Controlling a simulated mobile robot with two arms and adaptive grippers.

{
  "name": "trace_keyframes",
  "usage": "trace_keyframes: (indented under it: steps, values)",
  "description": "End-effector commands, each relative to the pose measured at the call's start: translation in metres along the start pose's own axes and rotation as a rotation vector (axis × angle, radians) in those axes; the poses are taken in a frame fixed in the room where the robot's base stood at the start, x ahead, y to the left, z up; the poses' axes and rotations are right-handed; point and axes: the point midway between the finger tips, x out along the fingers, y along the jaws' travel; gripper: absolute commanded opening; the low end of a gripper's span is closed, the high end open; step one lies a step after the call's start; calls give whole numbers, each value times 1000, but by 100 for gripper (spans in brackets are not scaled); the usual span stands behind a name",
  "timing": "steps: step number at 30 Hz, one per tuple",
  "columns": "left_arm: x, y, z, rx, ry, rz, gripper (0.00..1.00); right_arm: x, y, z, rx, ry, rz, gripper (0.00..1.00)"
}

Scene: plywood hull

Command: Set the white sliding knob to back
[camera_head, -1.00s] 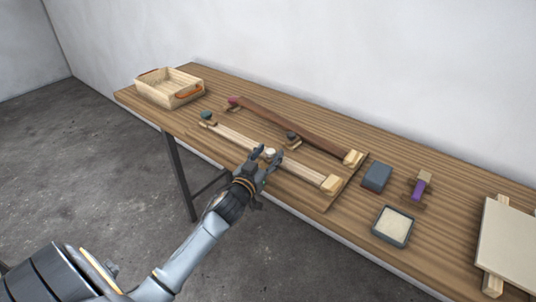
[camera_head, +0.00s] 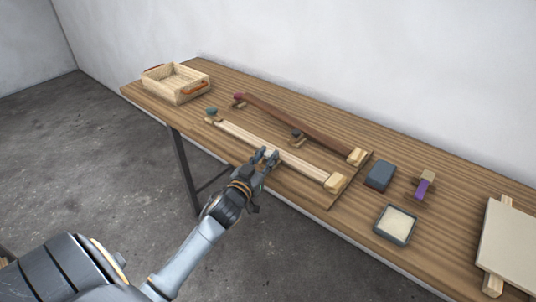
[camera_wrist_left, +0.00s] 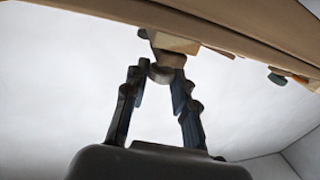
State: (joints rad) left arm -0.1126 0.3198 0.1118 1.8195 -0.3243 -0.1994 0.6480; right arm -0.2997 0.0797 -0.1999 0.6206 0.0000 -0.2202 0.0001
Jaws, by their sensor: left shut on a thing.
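The pale wooden front rail (camera_head: 300,163) runs across a board on the workbench. It has a light end block (camera_head: 335,182) at its right end and a teal knob (camera_head: 211,112) by its left end. My left gripper (camera_head: 265,156) is at the middle of this rail, its fingers closed around the white sliding knob, which they hide in the head view. In the left wrist view, the knob (camera_wrist_left: 160,73) shows between my two fingertips, below its small block on the rail. My right gripper is out of view.
A dark brown rail (camera_head: 310,128) with a dark knob (camera_head: 296,133) lies behind the front rail. A wooden box (camera_head: 177,90) stands at the left. A blue-grey block (camera_head: 380,176), a purple-handled item (camera_head: 424,188), a filled tray (camera_head: 396,225) and a pale panel (camera_head: 510,245) lie right.

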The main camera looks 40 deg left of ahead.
Motion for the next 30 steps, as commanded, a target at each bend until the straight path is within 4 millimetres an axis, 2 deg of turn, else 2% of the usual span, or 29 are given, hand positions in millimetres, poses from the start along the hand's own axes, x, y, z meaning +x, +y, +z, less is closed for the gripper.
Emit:
trace_keyframes:
  steps: [1,3,4,12,16,20,30]
  values:
    - [0,0,0,0,1,1,33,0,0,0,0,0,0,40]
    - [0,0,0,0,1,1,47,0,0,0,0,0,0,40]
    - [0,0,0,0,1,1,50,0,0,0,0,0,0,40]
    - [0,0,0,0,1,0,50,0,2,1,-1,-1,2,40]
    - [-7,0,1,-1,-1,0,50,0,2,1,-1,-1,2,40]
    - [-25,0,1,-1,-2,0,50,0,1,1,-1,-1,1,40]
    - [-92,0,2,-2,-3,0,50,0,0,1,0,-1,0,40]
